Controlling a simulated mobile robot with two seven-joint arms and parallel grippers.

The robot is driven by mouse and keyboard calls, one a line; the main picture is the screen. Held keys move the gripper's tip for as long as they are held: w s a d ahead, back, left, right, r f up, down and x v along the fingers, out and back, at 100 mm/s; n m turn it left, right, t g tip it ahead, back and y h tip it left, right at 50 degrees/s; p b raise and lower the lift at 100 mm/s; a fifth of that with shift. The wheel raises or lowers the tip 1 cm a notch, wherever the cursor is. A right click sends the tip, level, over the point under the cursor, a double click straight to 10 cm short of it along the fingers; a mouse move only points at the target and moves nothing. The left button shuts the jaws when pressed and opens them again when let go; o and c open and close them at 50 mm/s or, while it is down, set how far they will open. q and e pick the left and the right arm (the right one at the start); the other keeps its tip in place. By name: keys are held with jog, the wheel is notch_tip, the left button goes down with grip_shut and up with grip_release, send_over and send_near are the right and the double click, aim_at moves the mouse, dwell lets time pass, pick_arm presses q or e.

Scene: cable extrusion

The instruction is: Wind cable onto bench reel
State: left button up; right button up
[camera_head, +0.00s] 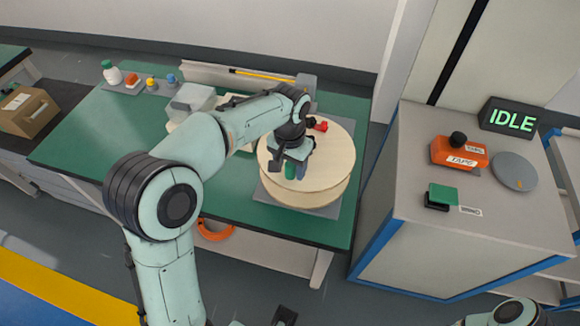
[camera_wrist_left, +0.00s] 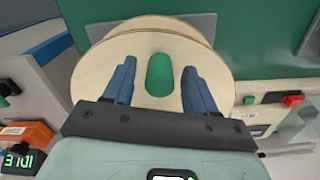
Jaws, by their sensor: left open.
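The bench reel (camera_head: 335,150) is a pale wooden reel with round flanges, lying flat on a grey plate (camera_head: 326,211) on the green bench (camera_head: 110,150). My left gripper (camera_head: 292,165) is over the reel, pointing down. An orange ring, perhaps coiled cable (camera_head: 215,231), is low at the bench's front. Dark parts at the head view's bottom edge may be my right gripper; its jaws are unclear.
A small red and black item (camera_head: 318,125) is beside the reel's far edge. A clear box (camera_head: 190,98) and small bottles (camera_head: 112,73) stand at the back left.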

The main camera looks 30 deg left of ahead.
pick_arm(q)
jog(key=shift+f, duration=0.2)
jog(key=shift+c, duration=0.4)
grip_shut()
jog(key=shift+d, duration=0.15)
